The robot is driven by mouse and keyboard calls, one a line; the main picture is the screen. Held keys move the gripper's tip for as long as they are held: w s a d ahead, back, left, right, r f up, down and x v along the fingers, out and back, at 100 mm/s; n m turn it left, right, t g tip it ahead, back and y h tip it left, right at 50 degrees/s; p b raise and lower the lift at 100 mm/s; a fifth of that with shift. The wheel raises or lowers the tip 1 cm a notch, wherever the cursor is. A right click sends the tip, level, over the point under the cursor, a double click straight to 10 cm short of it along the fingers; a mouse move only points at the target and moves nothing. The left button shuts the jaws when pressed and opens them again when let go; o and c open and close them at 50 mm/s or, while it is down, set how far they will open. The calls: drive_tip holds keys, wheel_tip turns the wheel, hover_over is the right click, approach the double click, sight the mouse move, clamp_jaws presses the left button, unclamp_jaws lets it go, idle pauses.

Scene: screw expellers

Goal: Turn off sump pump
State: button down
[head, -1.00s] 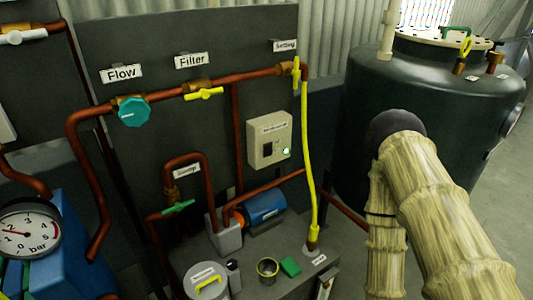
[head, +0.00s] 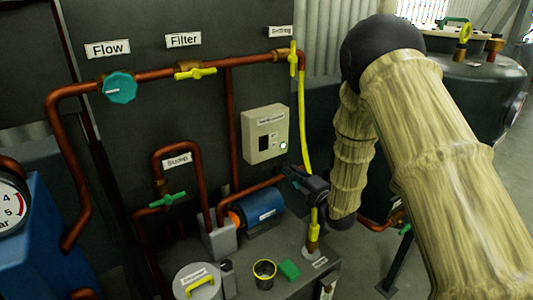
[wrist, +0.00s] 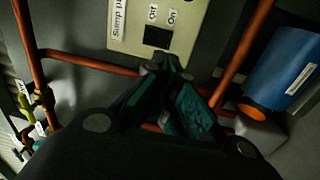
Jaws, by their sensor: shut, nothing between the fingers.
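The beige switch box (head: 250,150) is mounted on the dark panel, with a label, a black rocker switch (head: 264,144) and a small round pale lamp (head: 283,145). In the wrist view the box (wrist: 185,28) shows a "pump" label, "Off" and "On" markings and the black switch (wrist: 157,37). My gripper (head: 289,171) is below and right of the box in the head view. In the wrist view my gripper (wrist: 167,66) has its fingertips together, close to the box's edge near the switch. Whether they touch the box cannot be told. It holds nothing.
A blue motor (head: 262,208) lies below the box, beside copper pipes. A yellow hose (head: 307,125) runs down close to my gripper. Valves for Flow (head: 119,88), Filter (head: 197,73) and Sump (head: 167,200) sit on the pipes. A dark tank (head: 480,90) stands right.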

sight(262, 142)
drive_tip(key=shift+w+a+r+n+y, duration=0.15)
drive_tip(key=shift+a+r+n, duration=0.1)
drive_tip(key=shift+r, duration=0.2)
drive_tip(key=shift+w+a+r+n+y, duration=0.15)
drive_tip(key=shift+r+n, duration=0.1)
drive_tip(key=shift+r, duration=0.15)
drive_tip(key=p+x, duration=0.1)
drive_tip(key=x, duration=1.3)
drive_tip(key=shift+d+p, duration=0.1)
drive_tip(key=shift+p, duration=0.3)
